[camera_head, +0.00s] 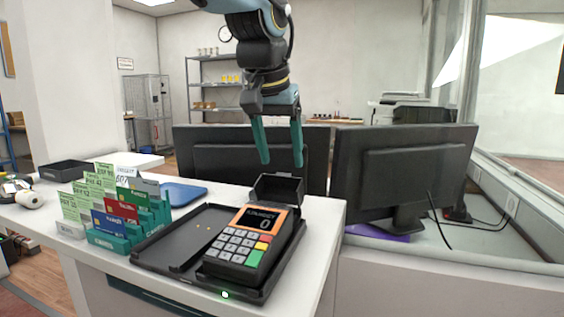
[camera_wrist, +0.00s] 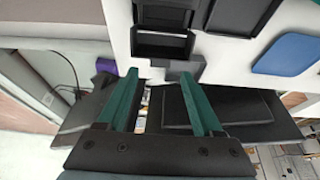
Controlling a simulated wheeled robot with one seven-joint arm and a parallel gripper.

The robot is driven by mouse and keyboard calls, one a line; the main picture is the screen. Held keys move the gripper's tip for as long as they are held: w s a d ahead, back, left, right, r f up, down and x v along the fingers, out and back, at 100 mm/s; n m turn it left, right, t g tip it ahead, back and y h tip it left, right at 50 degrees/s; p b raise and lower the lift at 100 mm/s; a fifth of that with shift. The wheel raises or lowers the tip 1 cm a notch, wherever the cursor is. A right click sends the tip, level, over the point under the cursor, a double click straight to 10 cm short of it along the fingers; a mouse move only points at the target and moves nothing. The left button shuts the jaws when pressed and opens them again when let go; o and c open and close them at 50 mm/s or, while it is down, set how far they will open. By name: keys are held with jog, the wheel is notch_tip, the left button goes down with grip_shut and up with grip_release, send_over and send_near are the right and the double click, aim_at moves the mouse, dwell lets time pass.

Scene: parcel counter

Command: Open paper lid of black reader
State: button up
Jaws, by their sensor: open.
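The black reader (camera_head: 236,254) has an orange screen and a keypad. It sits on a black tray (camera_head: 165,250) at the right end of the white counter. At its back edge, the dark paper lid (camera_head: 278,188) appears to stand tilted up. In the wrist view, a dark, box-like hollow part of the reader (camera_wrist: 160,45) shows at the top, with a small grey piece (camera_wrist: 183,63) near one fingertip. My gripper (camera_head: 282,160) is open and empty, pointing down just above and behind the lid. Its teal fingers also show in the wrist view (camera_wrist: 160,76). Contact cannot be told.
Two black monitors (camera_head: 400,165) stand behind the counter, close to my gripper. A card rack (camera_head: 125,215) stands left of the tray, with a blue pad (camera_head: 183,193) behind it. White counter space lies beside the reader's right side.

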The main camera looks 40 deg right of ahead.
aim_at(281, 189)
jog(key=shift+x, duration=1.2)
grip_shut()
